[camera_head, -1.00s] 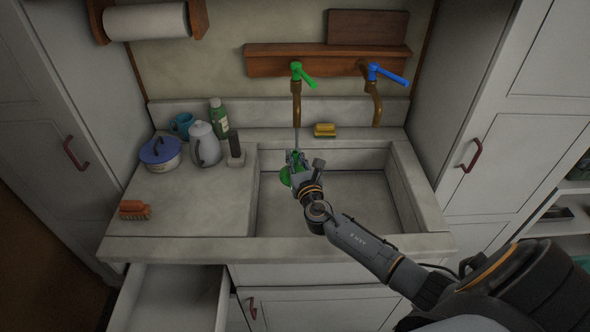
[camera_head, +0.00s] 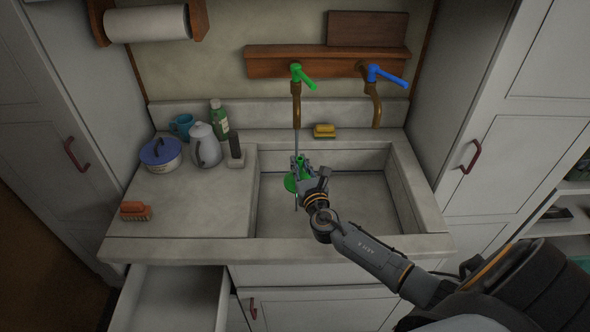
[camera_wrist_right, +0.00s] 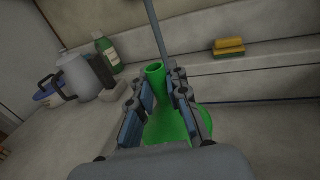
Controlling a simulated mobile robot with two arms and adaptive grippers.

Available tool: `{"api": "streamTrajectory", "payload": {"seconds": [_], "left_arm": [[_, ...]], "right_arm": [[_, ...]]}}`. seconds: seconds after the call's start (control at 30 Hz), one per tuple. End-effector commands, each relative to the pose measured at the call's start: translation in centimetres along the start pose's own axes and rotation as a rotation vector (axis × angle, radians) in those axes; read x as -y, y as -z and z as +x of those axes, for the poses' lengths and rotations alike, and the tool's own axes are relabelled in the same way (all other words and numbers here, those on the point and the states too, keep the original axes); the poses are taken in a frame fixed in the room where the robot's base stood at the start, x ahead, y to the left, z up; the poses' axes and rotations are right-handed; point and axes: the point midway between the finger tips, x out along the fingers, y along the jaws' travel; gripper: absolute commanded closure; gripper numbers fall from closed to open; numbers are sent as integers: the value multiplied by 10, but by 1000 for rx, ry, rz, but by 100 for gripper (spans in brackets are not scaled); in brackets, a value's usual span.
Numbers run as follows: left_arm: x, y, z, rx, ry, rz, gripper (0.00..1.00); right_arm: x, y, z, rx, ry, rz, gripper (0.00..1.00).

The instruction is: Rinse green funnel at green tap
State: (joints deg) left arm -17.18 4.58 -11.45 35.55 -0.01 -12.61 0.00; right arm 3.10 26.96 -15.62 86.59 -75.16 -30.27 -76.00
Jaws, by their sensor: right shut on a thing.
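The green funnel (camera_head: 291,184) is held over the sink basin, below the green tap (camera_head: 298,75), with its narrow spout up and wide cone down. My right gripper (camera_head: 302,166) is shut on it; in the right wrist view the fingers (camera_wrist_right: 160,100) sit on both sides of the funnel (camera_wrist_right: 166,128). A thin stream of water falls from the green tap's brown spout toward the funnel's upper end, and a thin line of water shows below the cone. I cannot tell whether the stream enters the spout or passes behind it. My left gripper is out of view.
A blue tap (camera_head: 384,75) is to the right. A yellow sponge (camera_head: 324,131) lies on the back ledge. A kettle (camera_head: 206,146), a green bottle (camera_head: 218,118), a blue-lidded pot (camera_head: 161,154) and an orange brush (camera_head: 135,210) stand on the left counter. A drawer (camera_head: 170,298) is open below.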

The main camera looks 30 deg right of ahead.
Motion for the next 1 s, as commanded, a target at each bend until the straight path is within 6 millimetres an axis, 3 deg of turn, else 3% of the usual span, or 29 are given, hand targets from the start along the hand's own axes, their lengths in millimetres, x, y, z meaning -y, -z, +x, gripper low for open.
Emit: {"api": "streamTrajectory", "payload": {"seconds": [0.63, 1.0], "left_arm": [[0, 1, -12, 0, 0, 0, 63], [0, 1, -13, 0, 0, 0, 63]], "right_arm": [[-11, 0, -51, -1, 0, 1, 100], [-12, 0, -57, 0, 1, 0, 100]]}}
